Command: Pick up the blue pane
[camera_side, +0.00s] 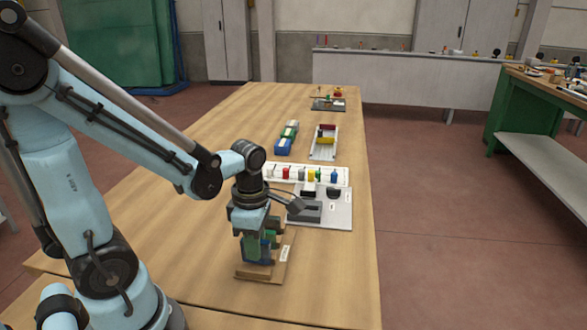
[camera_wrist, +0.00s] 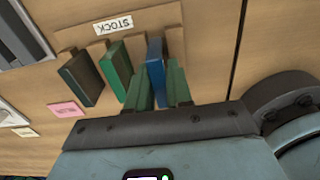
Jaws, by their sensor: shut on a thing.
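The blue pane (camera_wrist: 156,62) stands upright in the wooden stock rack (camera_wrist: 168,14), which bears a STOCK label. My gripper (camera_wrist: 160,84) has one green finger on each side of the blue pane and is shut on it. A green pane (camera_wrist: 115,68) and a dark pane (camera_wrist: 82,78) stand in slots to its left in the wrist view. In the side view my gripper (camera_side: 262,240) is low over the rack (camera_side: 255,273), and the fingers and arm partly hide the panes there.
A grey machine plate (camera_side: 340,207) lies just beyond the rack, with a white strip of coloured items (camera_side: 277,172) behind it. A pink label (camera_wrist: 67,110) lies beside the stock rack. The table's left side is clear.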

